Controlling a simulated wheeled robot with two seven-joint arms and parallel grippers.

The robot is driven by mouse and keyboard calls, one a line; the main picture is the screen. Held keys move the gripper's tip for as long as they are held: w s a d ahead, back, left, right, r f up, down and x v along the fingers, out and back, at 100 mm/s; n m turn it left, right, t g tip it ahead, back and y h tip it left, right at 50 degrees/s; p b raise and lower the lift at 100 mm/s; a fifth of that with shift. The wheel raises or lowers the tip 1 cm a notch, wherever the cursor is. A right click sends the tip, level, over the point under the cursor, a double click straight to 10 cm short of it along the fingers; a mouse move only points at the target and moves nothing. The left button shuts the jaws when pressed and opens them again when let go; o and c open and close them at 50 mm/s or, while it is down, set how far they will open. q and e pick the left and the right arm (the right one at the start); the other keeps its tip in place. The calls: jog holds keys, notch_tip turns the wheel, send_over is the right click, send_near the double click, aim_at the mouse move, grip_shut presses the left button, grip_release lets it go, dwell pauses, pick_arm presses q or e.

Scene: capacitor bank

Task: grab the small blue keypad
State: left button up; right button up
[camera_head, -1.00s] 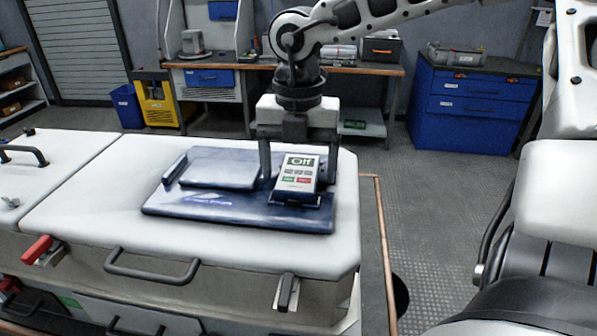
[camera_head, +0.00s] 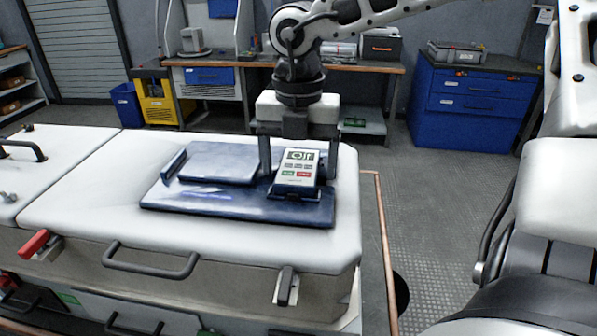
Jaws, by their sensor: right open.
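The keypad (camera_head: 298,168) has a pale face with a dark display, small green and red buttons, and a dark blue holder at its base. It leans tilted on the blue panel (camera_head: 215,200), which lies on the white cabinet top. My right gripper (camera_head: 295,172) points down over the keypad. Its fingers are open, one at the keypad's left side and one at its right side. I cannot tell whether they touch it. My left gripper is not in view.
The white cabinet top (camera_head: 80,205) has a handle (camera_head: 150,264) and latches on its front. A copper-coloured rail (camera_head: 381,250) runs along its right side. A workbench (camera_head: 360,66) and a blue drawer cabinet (camera_head: 470,105) stand behind.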

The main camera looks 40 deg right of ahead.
aim_at(298, 165)
dwell(0.5)
jog(key=c, duration=1.1)
jog(key=shift+r, duration=0.1)
jog(key=shift+r+p, duration=0.4)
jog(key=shift+p, duration=0.3)
notch_tip(298, 165, up, 3)
jog(key=shift+f+b, duration=0.1)
jog(key=shift+b, duration=0.25)
jog(key=w+a+r, duration=0.1)
jog(key=a+r, duration=0.2)
jog(key=a, duration=0.1)
jog(key=w+a+r, duration=0.2)
jog(key=a+r, duration=0.1)
jog(key=a, duration=0.2)
jog(key=w+a+r+b, duration=0.1)
jog(key=a+r, duration=0.2)
jog(key=a, duration=0.1)
jog(key=shift+w+a+r, duration=0.15)
jog(key=shift+r, duration=0.15)
